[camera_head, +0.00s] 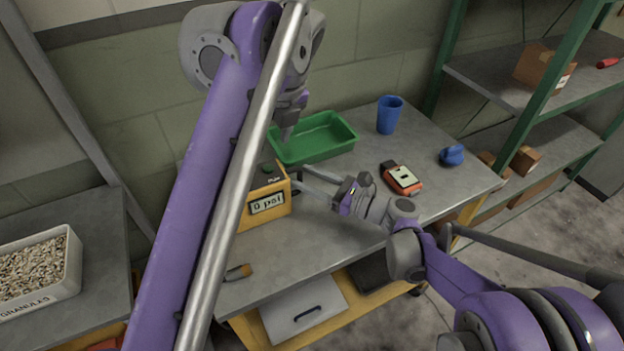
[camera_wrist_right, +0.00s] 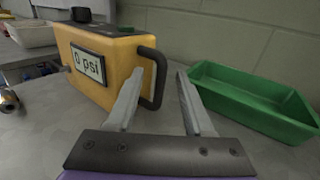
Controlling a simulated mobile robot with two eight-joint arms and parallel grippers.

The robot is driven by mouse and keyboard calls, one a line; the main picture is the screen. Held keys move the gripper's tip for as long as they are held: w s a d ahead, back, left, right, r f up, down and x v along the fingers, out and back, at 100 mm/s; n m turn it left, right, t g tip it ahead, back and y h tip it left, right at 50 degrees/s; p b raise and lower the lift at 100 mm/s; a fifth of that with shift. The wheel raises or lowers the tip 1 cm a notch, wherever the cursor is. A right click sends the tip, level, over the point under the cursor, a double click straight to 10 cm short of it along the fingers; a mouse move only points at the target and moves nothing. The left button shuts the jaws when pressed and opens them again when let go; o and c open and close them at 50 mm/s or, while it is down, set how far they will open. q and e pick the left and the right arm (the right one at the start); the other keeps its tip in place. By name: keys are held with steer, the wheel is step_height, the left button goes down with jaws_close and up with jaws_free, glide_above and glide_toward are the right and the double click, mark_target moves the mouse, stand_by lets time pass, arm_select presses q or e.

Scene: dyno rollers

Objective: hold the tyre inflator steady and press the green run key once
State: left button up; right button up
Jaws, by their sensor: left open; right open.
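The tyre inflator (camera_head: 262,208) is a yellow box on the workbench, its display reading "0 psi". My left arm hides its left part in the head view. It also shows in the right wrist view (camera_wrist_right: 121,72), with a dark side handle (camera_wrist_right: 161,75) and a black knob on top. The green run key (camera_wrist_right: 125,28) shows as a small green patch on its top. My right gripper (camera_head: 298,180) is open at the inflator's right side; the handle appears between its fingertips, not gripped. My left gripper (camera_head: 287,132) is open, pointing down above and behind the inflator, apart from it.
A green tray (camera_head: 330,148) lies behind my right gripper. A blue cup (camera_head: 390,115), an orange device (camera_head: 402,179) and a blue object (camera_head: 452,156) stand to the right on the bench. A bin of granules (camera_head: 38,268) is at left. Shelves rise at right.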

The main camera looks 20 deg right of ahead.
jaws_close()
stand_by(0.8)
arm_select(q)
steer(key=shift+c, duration=0.2)
jaws_close()
stand_by(1.8)
